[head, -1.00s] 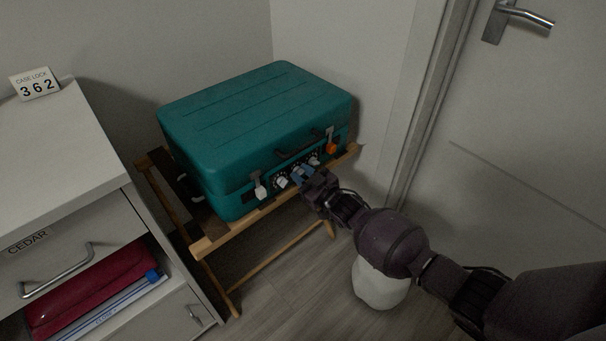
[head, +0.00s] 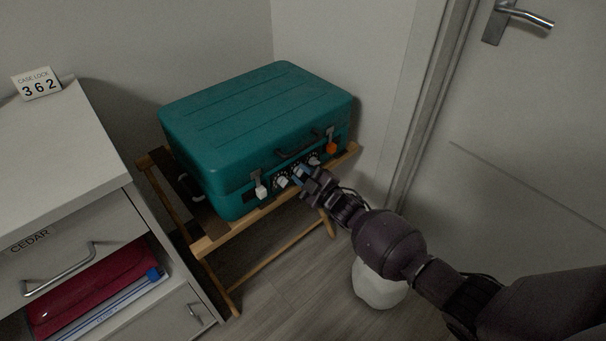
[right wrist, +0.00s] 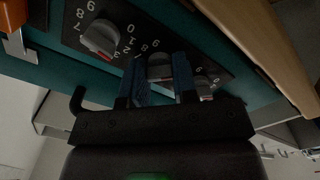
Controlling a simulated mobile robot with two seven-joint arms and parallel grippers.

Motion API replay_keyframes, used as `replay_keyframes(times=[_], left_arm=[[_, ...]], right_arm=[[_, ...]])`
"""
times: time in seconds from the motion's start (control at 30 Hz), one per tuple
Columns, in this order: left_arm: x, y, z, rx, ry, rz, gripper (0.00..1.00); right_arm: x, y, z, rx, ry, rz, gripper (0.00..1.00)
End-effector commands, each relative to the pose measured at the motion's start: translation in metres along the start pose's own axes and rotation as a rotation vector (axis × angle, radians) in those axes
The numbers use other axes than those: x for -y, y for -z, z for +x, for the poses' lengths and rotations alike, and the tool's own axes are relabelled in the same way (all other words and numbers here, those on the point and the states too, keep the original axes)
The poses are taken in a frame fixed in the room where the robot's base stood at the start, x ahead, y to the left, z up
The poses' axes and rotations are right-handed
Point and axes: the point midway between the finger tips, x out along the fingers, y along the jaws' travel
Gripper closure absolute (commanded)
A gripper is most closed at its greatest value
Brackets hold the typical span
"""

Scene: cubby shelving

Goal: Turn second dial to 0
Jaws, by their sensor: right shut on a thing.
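A teal case (head: 255,115) lies closed on a wooden stand. Its front has a dark panel with three grey dials and white numerals. My right gripper (head: 300,172) reaches the panel from the right. In the right wrist view my right gripper's blue fingers (right wrist: 160,78) are shut on the middle dial (right wrist: 159,66), one on each side. The fingers hide most of this dial's numbers, so I cannot read its setting. A neighbouring dial (right wrist: 102,38) with a red mark shows clear at the left; the other dial (right wrist: 205,88) is partly hidden at the right. My left gripper is out of view.
A card reading "CASE LOCK 362" (head: 37,84) stands on the white cabinet (head: 60,150) at left. The wooden stand (head: 225,240) is below; a door (head: 530,120) is at right.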

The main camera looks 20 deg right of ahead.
Motion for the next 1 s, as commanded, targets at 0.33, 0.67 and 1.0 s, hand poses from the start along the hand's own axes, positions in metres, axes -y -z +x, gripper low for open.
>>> replay_keyframes(times=[0.33,0.67,1.0], left_arm=[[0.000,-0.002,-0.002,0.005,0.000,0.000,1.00],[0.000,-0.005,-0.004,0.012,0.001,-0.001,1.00],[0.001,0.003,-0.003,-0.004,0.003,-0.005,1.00]], right_arm=[[0.000,0.000,0.000,-0.001,0.000,-0.007,0.97],[0.000,0.000,0.000,0.000,0.000,-0.005,0.48],[-0.002,0.001,-0.011,-0.001,-0.001,-0.005,0.48]])
